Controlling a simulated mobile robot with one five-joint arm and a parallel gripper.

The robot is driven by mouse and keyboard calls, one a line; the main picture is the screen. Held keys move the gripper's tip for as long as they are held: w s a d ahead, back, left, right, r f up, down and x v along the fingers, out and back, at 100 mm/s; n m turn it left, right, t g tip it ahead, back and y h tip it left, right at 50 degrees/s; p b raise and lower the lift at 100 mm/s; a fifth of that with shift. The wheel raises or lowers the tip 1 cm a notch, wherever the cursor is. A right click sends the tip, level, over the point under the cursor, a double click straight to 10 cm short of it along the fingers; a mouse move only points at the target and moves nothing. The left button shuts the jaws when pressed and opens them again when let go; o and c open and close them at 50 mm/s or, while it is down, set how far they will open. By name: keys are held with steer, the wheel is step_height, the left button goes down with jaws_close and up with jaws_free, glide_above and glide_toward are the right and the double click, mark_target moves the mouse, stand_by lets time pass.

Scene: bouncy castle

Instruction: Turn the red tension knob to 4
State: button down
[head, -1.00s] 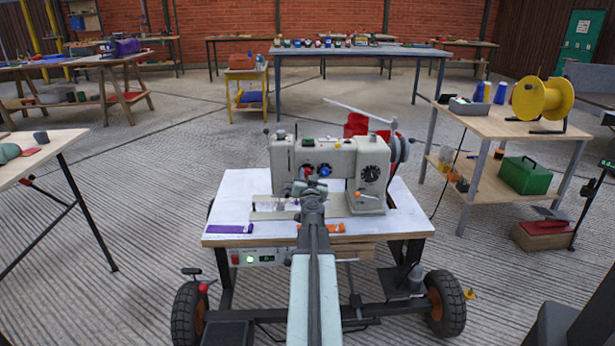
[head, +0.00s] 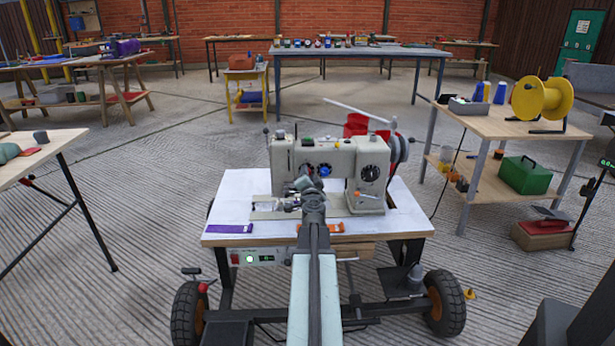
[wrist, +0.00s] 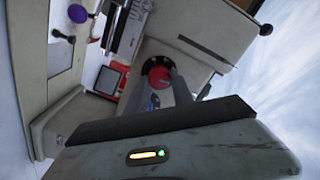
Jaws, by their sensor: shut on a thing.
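The sewing machine (head: 340,160) stands on a white-topped wheeled table. The red tension knob (wrist: 159,78) shows in the wrist view, on a dark round dial on the machine's face. My gripper (wrist: 162,84) is shut on the red knob, with a finger on either side of it. In the head view my gripper (head: 306,184) is at the machine's front and hides the red knob. The dial's numbers are too small to read. A blue knob (head: 325,170) sits just right of it.
The machine's table (head: 222,210) carries a purple strip (head: 230,229) and an orange piece (head: 330,228) near its front edge. A large black dial (head: 370,173) is on the machine's right part. A wooden table with a yellow reel (head: 542,98) stands at the right.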

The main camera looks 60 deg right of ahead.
steer(key=m, duration=1)
steer(key=shift+s+d+f, duration=0.15)
steer(key=shift+d+f, duration=0.05)
steer(key=shift+m, duration=0.4)
steer(key=c, duration=1.1)
jaws_free()
steer(key=shift+a, duration=0.1)
